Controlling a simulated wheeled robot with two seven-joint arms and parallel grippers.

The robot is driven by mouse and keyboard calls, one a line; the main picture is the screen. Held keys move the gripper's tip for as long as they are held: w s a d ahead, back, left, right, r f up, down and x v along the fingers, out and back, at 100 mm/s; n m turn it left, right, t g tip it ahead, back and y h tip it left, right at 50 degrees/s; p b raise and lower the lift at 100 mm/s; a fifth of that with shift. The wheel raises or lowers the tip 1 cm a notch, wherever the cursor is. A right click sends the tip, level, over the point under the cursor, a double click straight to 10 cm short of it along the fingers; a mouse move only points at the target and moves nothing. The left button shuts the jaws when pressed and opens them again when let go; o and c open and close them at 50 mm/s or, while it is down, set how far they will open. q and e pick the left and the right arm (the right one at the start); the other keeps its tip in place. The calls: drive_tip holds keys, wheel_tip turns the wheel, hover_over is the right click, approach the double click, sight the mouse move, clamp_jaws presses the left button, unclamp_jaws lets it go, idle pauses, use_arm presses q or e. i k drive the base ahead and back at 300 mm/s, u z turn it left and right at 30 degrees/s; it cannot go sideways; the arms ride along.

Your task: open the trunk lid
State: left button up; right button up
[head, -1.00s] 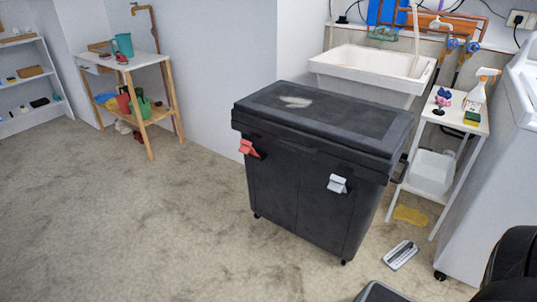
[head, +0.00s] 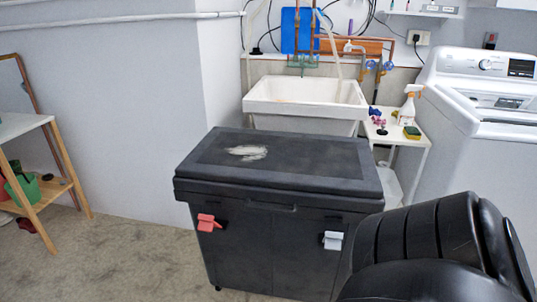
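The black trunk (head: 275,255) stands in front of me in the head view. Its lid (head: 310,160) is shut, with a pale worn patch on top. A red latch (head: 208,222) is on the front at the left and a white latch (head: 333,240) at the right. A large black ribbed part of my own arm fills the lower right and covers the trunk's lower right corner. Neither gripper shows in this view.
A white sink (head: 305,97) stands behind the trunk. A small white side table (head: 395,136) with a spray bottle (head: 407,108) is behind it at the right, beside a white washing machine (head: 480,100). A wooden shelf table (head: 35,165) is at the left.

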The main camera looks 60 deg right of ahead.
sight(340, 173)
drive_tip(key=z, duration=0.85)
drive_tip(key=i, duration=0.8)
drive_tip(key=z, duration=0.9)
